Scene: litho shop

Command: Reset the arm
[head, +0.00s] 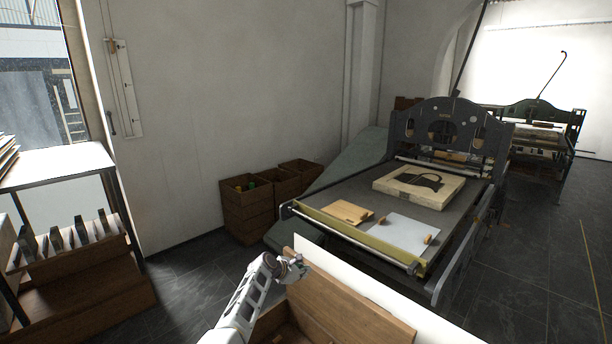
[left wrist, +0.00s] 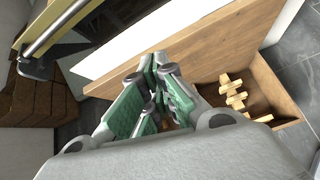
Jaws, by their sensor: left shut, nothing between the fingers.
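My left arm comes in from the bottom of the head view. Its gripper (head: 292,268) is beside the raised wooden lid or panel (head: 345,312) of a wooden box. In the left wrist view the green-padded fingers of the left gripper (left wrist: 160,95) are shut and empty. They point toward the wooden panel (left wrist: 200,62) and a white board edge. The open wooden box (left wrist: 285,92) to the right of the fingers holds several light wooden pieces (left wrist: 232,92). My right gripper is not in view.
A litho press bed (head: 350,185) bears a stone (head: 418,185), a small wooden board (head: 347,212) and a pale sheet (head: 405,231). Wooden crates (head: 247,214) stand by the wall. A shelf (head: 60,165) is at the left. Dark tiled floor (head: 185,275) is clear between.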

